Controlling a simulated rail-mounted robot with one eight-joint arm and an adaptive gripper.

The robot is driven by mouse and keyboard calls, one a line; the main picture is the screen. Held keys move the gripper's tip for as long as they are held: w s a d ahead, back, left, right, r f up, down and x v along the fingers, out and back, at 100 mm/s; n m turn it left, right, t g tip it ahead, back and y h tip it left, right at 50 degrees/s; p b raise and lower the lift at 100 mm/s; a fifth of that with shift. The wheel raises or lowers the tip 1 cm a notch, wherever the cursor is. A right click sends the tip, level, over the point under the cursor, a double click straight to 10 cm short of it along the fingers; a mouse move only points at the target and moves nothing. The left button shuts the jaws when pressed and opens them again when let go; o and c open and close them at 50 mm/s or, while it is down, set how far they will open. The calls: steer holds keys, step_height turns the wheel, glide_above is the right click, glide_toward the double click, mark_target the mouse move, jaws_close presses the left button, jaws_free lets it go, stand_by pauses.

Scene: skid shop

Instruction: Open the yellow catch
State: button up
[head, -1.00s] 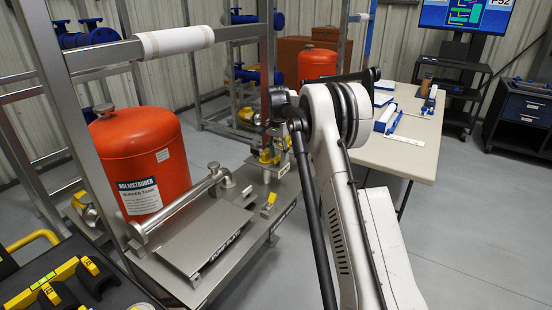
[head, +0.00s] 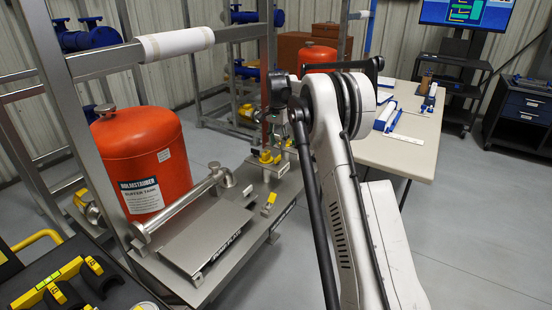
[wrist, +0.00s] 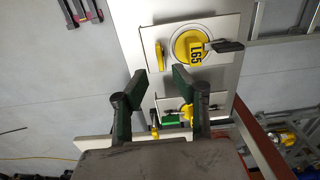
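My gripper (wrist: 160,86) is open and empty in the wrist view, its two dark green fingers apart over a steel plate (wrist: 150,20). A small upright yellow piece (wrist: 159,56) shows on the plate beyond the gap between the fingertips. To its right is a round yellow part (wrist: 192,47) with a tag and a black lever. I cannot tell for sure which yellow piece is the catch. In the head view, a yellow handle (head: 270,200) stands on the steel skid (head: 215,232), and yellow parts (head: 266,157) show farther back. My arm hides much of the gripper there.
An orange tank (head: 150,165) stands left of the skid, behind a steel frame post (head: 72,120). A thin vertical pipe rises by the yellow parts. A white table (head: 408,155) with tools stands right of my arm. Green and yellow fittings (wrist: 171,120) lie between my fingers.

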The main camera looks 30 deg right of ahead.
steer(key=n, duration=0.4)
steer(key=shift+r, duration=0.25)
steer(key=shift+r+n, duration=0.1)
steer(key=shift+n, duration=1.3)
steer(key=shift+r+n, duration=0.15)
steer(key=shift+n, duration=0.75)
steer(key=n, duration=0.5)
steer(key=shift+r, duration=0.25)
steer(key=n, duration=0.4)
steer(key=shift+r, duration=0.4)
